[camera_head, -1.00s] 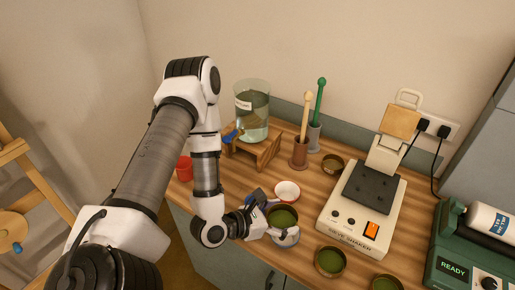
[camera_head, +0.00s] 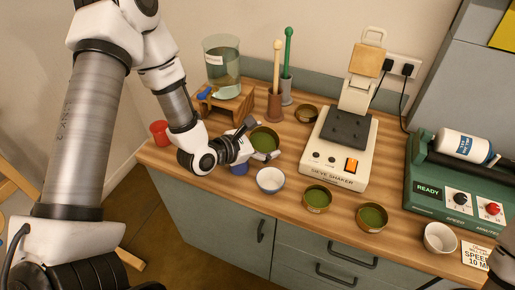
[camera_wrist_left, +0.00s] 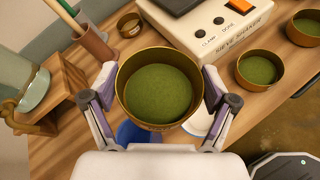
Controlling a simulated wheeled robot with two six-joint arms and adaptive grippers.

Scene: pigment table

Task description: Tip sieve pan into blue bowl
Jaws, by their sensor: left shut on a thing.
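My left gripper (camera_head: 248,146) is shut on a round brass sieve pan (camera_wrist_left: 158,118) of green powder, one finger on each side of it. The pan (camera_head: 265,138) also shows in the head view, held above the wooden table. The powder is still in it. A blue bowl (camera_head: 239,168) shows partly under the gripper in the head view. In the wrist view, a blue rounded part (camera_wrist_left: 130,133) shows below the pan's left side, mostly hidden by pan and gripper.
A white bowl (camera_head: 270,180) stands in front of the pan. Two more pans of green powder (camera_head: 317,198) (camera_head: 372,217) stand by the sieve shaker (camera_head: 335,160). A water tank on a wooden stand (camera_head: 225,105), pestles in holders (camera_head: 277,80) and a red cup (camera_head: 160,131) are close by.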

